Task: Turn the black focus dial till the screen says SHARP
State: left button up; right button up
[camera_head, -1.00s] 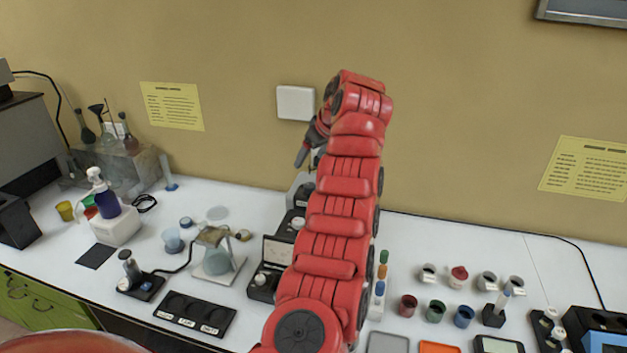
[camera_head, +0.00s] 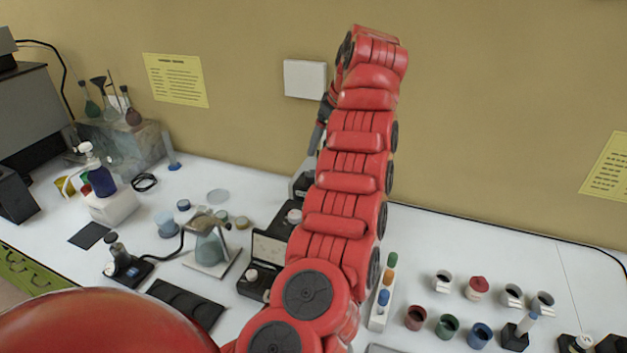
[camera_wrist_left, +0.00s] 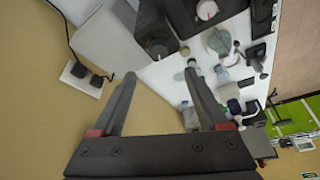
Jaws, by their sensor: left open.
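A grey and black instrument (camera_head: 303,184) stands against the wall, mostly hidden behind my red left arm. In the left wrist view a dark round knob (camera_wrist_left: 158,49) sits on a dark body, beyond and between my fingertips. I cannot tell for sure whether it is the focus dial. A pale knob with a red mark (camera_wrist_left: 207,10) sits on a black unit beside it. No readable screen text shows. My left gripper (camera_wrist_left: 160,75) is open and empty, apart from the knob. In the head view the left gripper (camera_head: 318,132) points down near the wall, partly behind the arm. My right gripper is not in view.
A white wall box (camera_head: 305,78) is close to the left gripper. An open black case (camera_head: 268,250) and a glass flask (camera_head: 208,248) stand left of the arm. A tube rack (camera_head: 379,318) and several small cups are to its right. A plugged socket (camera_wrist_left: 82,77) is on the wall.

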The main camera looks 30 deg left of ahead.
aim_at(312, 173)
pick_arm(q)
jog(key=p+x, duration=0.4)
jog(key=x, duration=0.6)
jog(key=shift+w+a+f, duration=0.1)
jog(key=shift+a+f, duration=0.05)
jog(key=shift+f, duration=0.1)
jog(key=shift+a+f+p, duration=0.15)
jog(key=shift+f+p, duration=0.15)
jog(key=shift+f, duration=0.2)
